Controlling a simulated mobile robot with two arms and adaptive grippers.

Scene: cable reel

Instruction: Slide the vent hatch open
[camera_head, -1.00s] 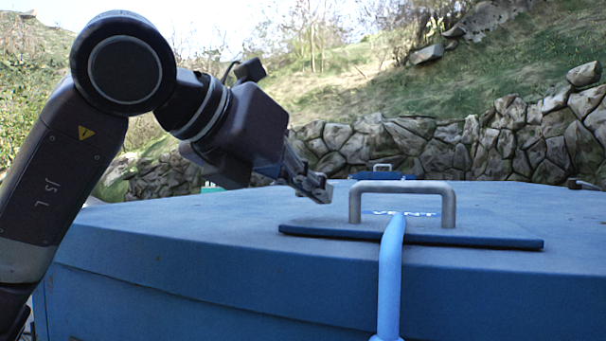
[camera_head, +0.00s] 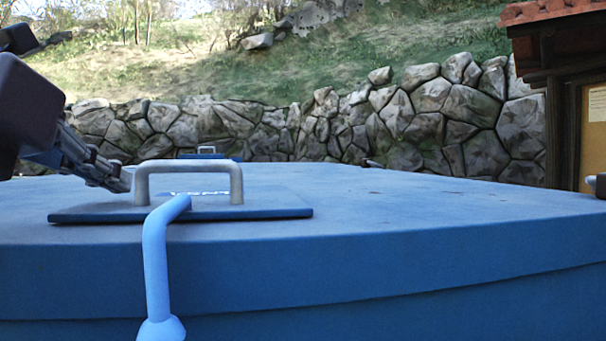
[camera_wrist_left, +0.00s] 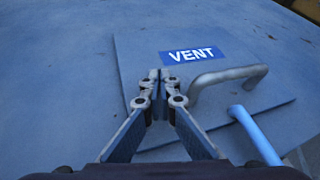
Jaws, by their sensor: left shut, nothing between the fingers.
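The vent hatch (camera_head: 275,207) is a flat dark-blue plate on top of the big blue housing, with a grey bar handle (camera_head: 190,165) standing on it. In the left wrist view the hatch (camera_wrist_left: 135,65) carries a blue VENT label (camera_wrist_left: 193,55), with the grey handle (camera_wrist_left: 228,75) right of my fingers. My left gripper (camera_head: 125,182) is over the hatch, close to the left post of the handle. Its fingertips (camera_wrist_left: 158,75) are together and empty, beside the handle and not around it. Whether they touch the hatch, I cannot tell. My right gripper is out of view.
A light-blue bent pipe (camera_head: 156,260) rises in front of the hatch and partly covers its front edge. A second small handle (camera_head: 206,150) shows farther back. The housing top (camera_head: 420,205) to the right is mostly clear. A stone wall (camera_head: 440,110) stands behind.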

